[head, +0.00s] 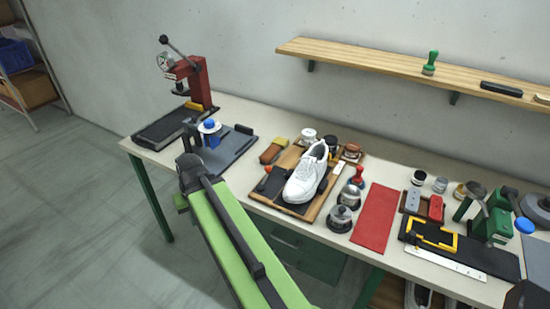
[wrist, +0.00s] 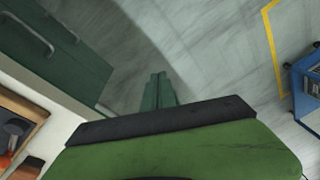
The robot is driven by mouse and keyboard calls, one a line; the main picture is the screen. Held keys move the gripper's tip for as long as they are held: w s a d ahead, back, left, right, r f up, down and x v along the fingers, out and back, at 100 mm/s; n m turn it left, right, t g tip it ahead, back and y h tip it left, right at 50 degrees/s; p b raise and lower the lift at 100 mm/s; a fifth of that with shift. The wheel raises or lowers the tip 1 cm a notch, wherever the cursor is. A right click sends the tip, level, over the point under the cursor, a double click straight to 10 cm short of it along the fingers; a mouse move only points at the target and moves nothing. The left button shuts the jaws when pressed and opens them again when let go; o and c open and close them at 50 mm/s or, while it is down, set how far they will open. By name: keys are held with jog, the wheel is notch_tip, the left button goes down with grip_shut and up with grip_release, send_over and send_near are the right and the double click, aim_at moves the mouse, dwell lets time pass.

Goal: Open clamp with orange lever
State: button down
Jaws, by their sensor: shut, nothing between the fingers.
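The orange lever knob (head: 267,169) shows in the head view at the left edge of a wooden tray (head: 313,214), beside a white shoe (head: 305,178). The clamp's own body is small and dark there, and I cannot tell its lever's exact angle. In the wrist view, an orange spot (wrist: 5,161) shows at the left edge, on the tray side. My gripper (wrist: 158,82) has its two green fingers together, empty, in front of the bench over the floor. It is apart from the clamp. In the head view I cannot make out the fingers.
The bench (head: 375,260) has green drawers (wrist: 50,50) below its front edge. Brushes, jars and domed metal items crowd the tray's sides. A red mat (head: 376,218) lies to the right, a red press (head: 190,80) stands at the back left. The floor in front is open.

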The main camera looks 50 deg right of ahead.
jog(key=s+d+r+m+t+p, duration=0.1)
jog(key=s+d+r+m+p, duration=0.1)
jog(key=d, duration=1)
jog(key=s+d+r+m+t+h+p, duration=0.1)
jog(key=s+d+r, duration=0.5)
jog(key=d, duration=0.6)
jog(key=s+d+r+m+t+h+p, duration=0.1)
jog(key=s+d+r+m+p, duration=0.3)
jog(key=d, duration=0.8)
jog(key=shift+s+d+r+m+t+p, duration=0.1)
jog(key=shift+s+r+m+t+p, duration=0.1)
jog(key=shift+r+t+p, duration=0.35)
jog(key=shift+s+d+r+m+t+p, duration=0.1)
jog(key=shift+r+m+t+p, duration=0.15)
jog(key=shift+r+p, duration=0.5)
jog(key=b+x, duration=1)
jog(key=x, duration=0.1)
jog(key=shift+a+f, duration=0.1)
jog(key=shift+f, duration=0.15)
jog(key=shift+w+a, duration=0.75)
jog(key=shift+w, duration=0.2)
jog(key=shift+w+a+f, duration=0.1)
jog(key=shift+w+a, duration=0.2)
jog(key=shift+w, duration=0.1)
